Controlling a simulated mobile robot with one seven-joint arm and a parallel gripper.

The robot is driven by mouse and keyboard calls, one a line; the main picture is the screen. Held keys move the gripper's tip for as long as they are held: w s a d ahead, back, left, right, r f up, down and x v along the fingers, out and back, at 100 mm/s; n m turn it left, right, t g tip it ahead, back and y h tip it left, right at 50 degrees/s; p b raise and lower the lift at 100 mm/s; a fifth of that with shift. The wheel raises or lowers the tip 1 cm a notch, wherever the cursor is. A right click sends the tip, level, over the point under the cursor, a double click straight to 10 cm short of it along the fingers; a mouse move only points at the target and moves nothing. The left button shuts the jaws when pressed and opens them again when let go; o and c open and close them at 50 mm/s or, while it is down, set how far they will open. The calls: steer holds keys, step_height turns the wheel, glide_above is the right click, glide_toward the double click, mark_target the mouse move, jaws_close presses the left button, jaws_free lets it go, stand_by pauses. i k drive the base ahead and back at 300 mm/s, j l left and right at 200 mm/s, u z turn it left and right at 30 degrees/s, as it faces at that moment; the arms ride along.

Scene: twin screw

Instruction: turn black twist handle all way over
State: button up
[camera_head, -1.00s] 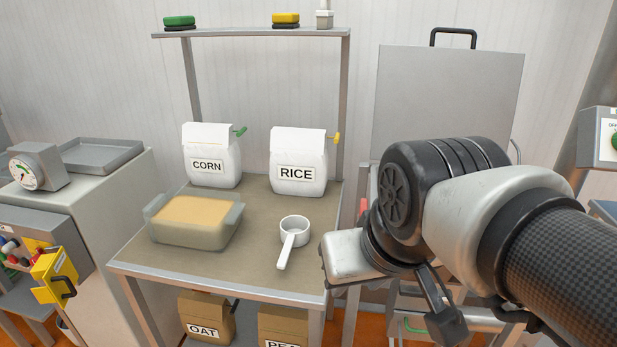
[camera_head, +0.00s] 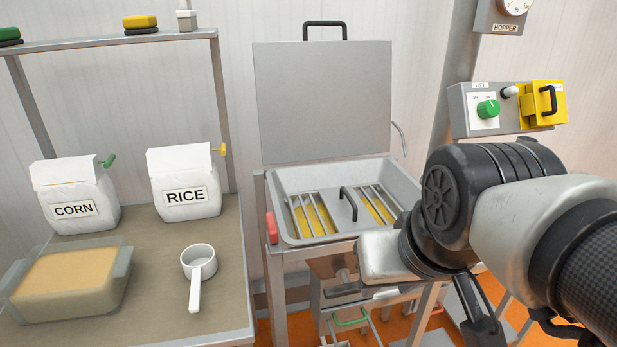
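Several black handles show, and I cannot tell for sure which is the twist handle. One black handle (camera_head: 548,100) is on the yellow box at the right end of the grey wall panel. Another black handle (camera_head: 348,203) stands on the grate in the metal hopper tray. A third black handle (camera_head: 324,24) tops the raised grey lid.
The wall panel (camera_head: 463,112) is labelled LIFT and carries a green knob (camera_head: 487,109). The metal tray (camera_head: 283,184) stands on a frame. At left, a table (camera_head: 226,285) holds corn and rice bags, a bin and a white scoop (camera_head: 198,268). A dial marked HOPPER is above right.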

mark_target(348, 288)
steer(key=i+l+u, duration=0.1)
steer(key=l+u, duration=0.2)
steer(key=j+u, duration=0.15)
steer(key=u, duration=0.35)
steer(key=j+u, duration=0.2)
steer(key=u, duration=0.25)
steer(key=k+l+z, duration=0.1)
steer(key=l+z, duration=0.15)
steer(key=z, duration=0.25)
steer(key=l+z, duration=0.3)
steer(key=z, duration=0.15)
steer(key=k+j+z, duration=0.15)
steer(key=j, duration=0.25)
steer(key=k+j+z, duration=0.15)
steer(key=j, duration=0.2)
steer(key=k+j+z, duration=0.3)
